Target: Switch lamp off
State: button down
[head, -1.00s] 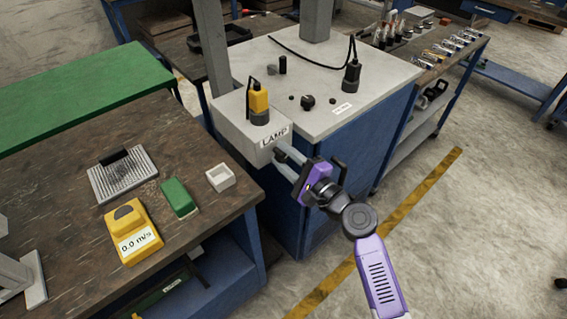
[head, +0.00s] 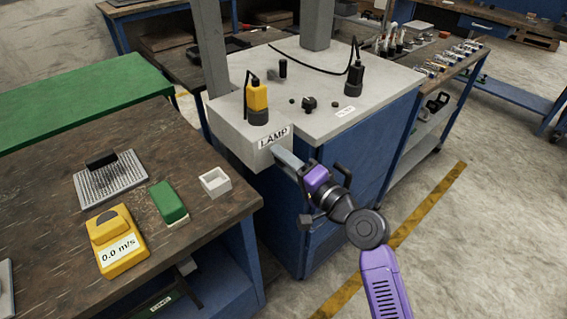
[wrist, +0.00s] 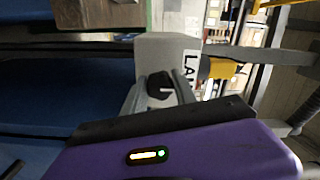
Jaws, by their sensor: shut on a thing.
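A light grey box (head: 230,135) with a LAMP label (head: 273,138) sits at the near left corner of the grey cabinet. The box also shows in the wrist view (wrist: 165,50). A black knob (wrist: 161,85) sticks out of the box's front face under the label. My gripper (head: 278,152) is at that face, its fingers shut on the knob, one finger on each side. In the wrist view the fingertips (wrist: 164,90) flank the knob. In the head view the fingers hide the knob.
The cabinet top (head: 325,75) carries a black plug (head: 353,78) and small knobs. A wooden bench (head: 130,200) at left holds a yellow meter (head: 123,241) reading 0.0 m/s. Open floor lies at right.

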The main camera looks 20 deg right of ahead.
jog(key=shift+f, duration=0.15)
dwell(0.3)
jog(key=c, duration=1)
grip_release()
jog(key=shift+s, duration=0.15)
jog(key=b+v, duration=0.1)
jog(key=v, duration=0.6)
jog(key=shift+s, duration=0.25)
jog(key=shift+d, duration=0.1)
